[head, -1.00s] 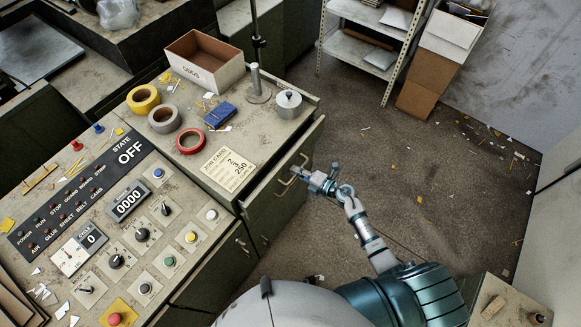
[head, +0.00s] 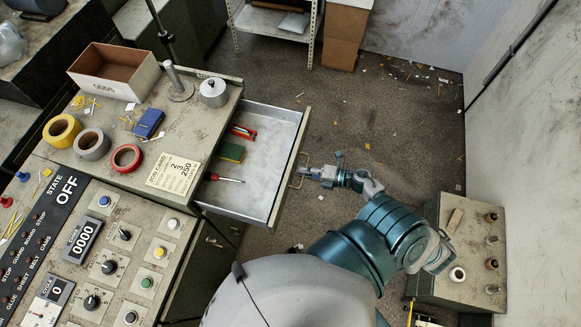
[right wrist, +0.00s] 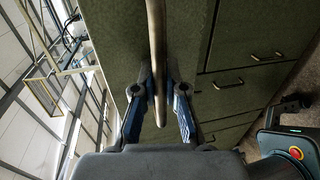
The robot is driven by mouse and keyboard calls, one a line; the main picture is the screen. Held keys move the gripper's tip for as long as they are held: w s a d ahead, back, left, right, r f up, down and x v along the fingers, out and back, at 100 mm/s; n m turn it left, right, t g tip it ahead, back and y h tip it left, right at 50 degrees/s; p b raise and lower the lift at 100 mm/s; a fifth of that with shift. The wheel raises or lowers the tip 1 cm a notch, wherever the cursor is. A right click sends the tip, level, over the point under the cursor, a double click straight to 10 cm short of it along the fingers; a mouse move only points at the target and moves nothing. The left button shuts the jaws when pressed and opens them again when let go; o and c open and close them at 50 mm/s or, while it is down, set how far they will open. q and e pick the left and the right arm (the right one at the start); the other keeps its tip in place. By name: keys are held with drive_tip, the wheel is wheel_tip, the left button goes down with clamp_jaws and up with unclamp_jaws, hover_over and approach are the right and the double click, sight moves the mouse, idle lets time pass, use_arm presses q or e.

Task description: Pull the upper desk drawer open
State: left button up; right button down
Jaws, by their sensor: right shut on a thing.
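The upper desk drawer (head: 254,158) stands pulled well out from the desk, its pale metal inside showing. In it lie a green-and-yellow sponge-like block (head: 230,152), a screwdriver with a red handle (head: 222,178) and a red item (head: 243,132). My right gripper (head: 304,171) is at the drawer's front, shut on the drawer handle (head: 296,172). In the right wrist view the handle bar (right wrist: 156,50) runs between the two blue fingers (right wrist: 160,95). My left gripper is not in view.
A small cabinet (head: 455,275) stands at the right. Floor right of the drawer is mostly clear, with scraps.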

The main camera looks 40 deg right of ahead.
drive_tip(key=shift+s+d, duration=0.55)
drive_tip(key=c, duration=1.2)
unclamp_jaws()
drive_tip(key=shift+w+f, duration=0.1)
drive_tip(key=shift+d, duration=0.1)
drive_tip(key=v, duration=1.2)
drive_tip(key=shift+f, duration=0.2)
